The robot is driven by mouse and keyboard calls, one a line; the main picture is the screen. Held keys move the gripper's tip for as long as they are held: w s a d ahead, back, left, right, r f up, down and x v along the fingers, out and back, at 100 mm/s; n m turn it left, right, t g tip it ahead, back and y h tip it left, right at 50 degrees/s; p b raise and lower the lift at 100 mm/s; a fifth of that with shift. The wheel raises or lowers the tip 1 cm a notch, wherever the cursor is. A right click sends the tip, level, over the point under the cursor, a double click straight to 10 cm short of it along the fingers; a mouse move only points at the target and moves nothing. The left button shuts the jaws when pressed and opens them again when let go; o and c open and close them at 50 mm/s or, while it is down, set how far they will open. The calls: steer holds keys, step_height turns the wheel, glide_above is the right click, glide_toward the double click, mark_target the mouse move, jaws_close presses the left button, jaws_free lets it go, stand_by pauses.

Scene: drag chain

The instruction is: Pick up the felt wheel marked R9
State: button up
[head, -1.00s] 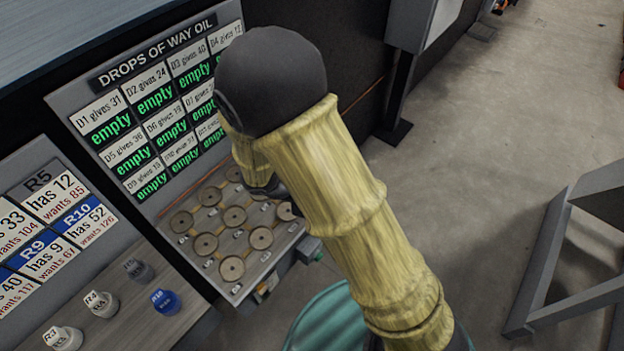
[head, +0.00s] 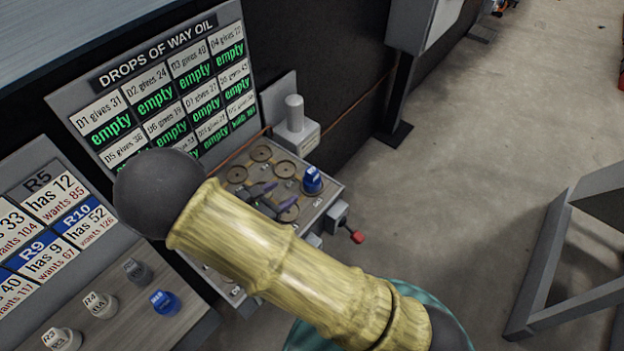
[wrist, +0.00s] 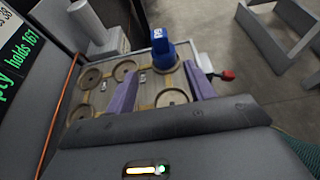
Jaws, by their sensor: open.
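A blue piece (head: 312,181) with a small label stands upright at the far right of the tray of round seats. It shows larger in the wrist view (wrist: 163,56), just beyond and between my purple fingertips. Its label is too small to read, so I cannot tell if it is R9. My gripper (head: 280,197) is open and empty, over the tray and left of this piece; it also shows in the wrist view (wrist: 163,85). A second blue piece (head: 165,303) stands on the left bench, its mark unclear.
The tray (head: 318,205) has several round seats. A grey cylinder on a block (head: 294,116) stands behind it, and a red-tipped handle (head: 357,237) sticks out at right. R4 (head: 99,304) and R3 (head: 62,340) stand on the left bench. My arm hides the tray's near part.

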mark_target(308, 177)
steer(key=p+x, duration=0.1)
steer(key=x, duration=0.9)
steer(key=shift+w+d+f+p, duration=0.1)
steer(key=shift+w+f+p, duration=0.05)
steer(key=shift+p, duration=0.2)
steer(key=shift+w+d, duration=0.3)
steer(key=shift+d, duration=0.05)
steer(key=p+x, duration=0.1)
steer(key=x, duration=0.2)
steer(key=shift+w+d+p, duration=0.2)
steer(key=shift+d+p, duration=0.05)
steer(key=shift+p, duration=0.15)
steer(key=shift+w+d+f, duration=0.15)
steer(key=shift+w+f, duration=0.1)
steer(key=shift+w, duration=0.05)
steer(key=c, duration=1.1)
